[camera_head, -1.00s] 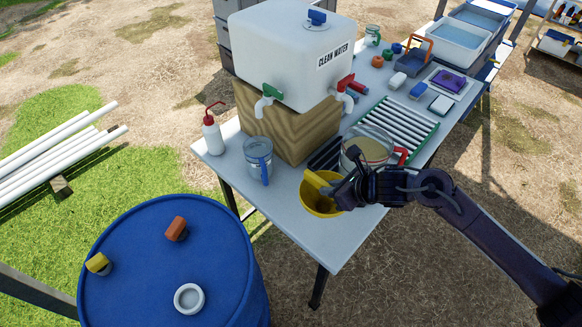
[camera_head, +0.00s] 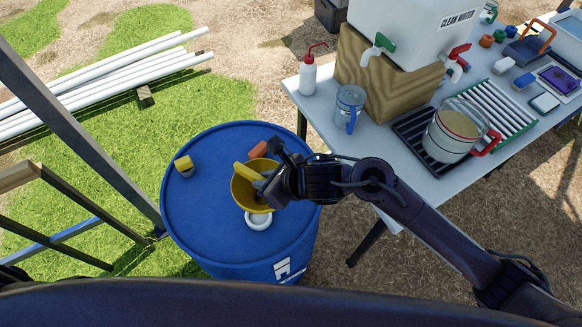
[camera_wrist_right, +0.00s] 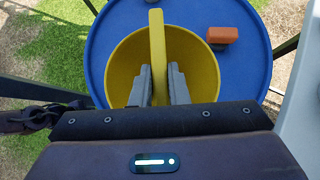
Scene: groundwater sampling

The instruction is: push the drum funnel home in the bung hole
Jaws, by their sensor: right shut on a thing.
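The yellow drum funnel (camera_head: 243,188) is held over the top of the blue drum (camera_head: 200,215) in the head view. My right gripper (camera_head: 262,180) is shut on the funnel's upright yellow handle; the wrist view shows both grey fingers (camera_wrist_right: 158,85) on either side of it inside the funnel bowl (camera_wrist_right: 200,62). A white ring (camera_head: 258,220), which looks like the bung hole's rim, shows just below the funnel in the head view. The funnel's spout is hidden, and I cannot tell its height above the drum. My left gripper is not in view.
An orange bung (camera_head: 257,150) and a yellow bung (camera_head: 184,166) stand on the drum top. The table (camera_head: 318,103) at right carries a red-capped bottle (camera_head: 308,75), a jug (camera_head: 349,105), a pot (camera_head: 450,135) and the water tank (camera_head: 400,25). A metal frame stands at left.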

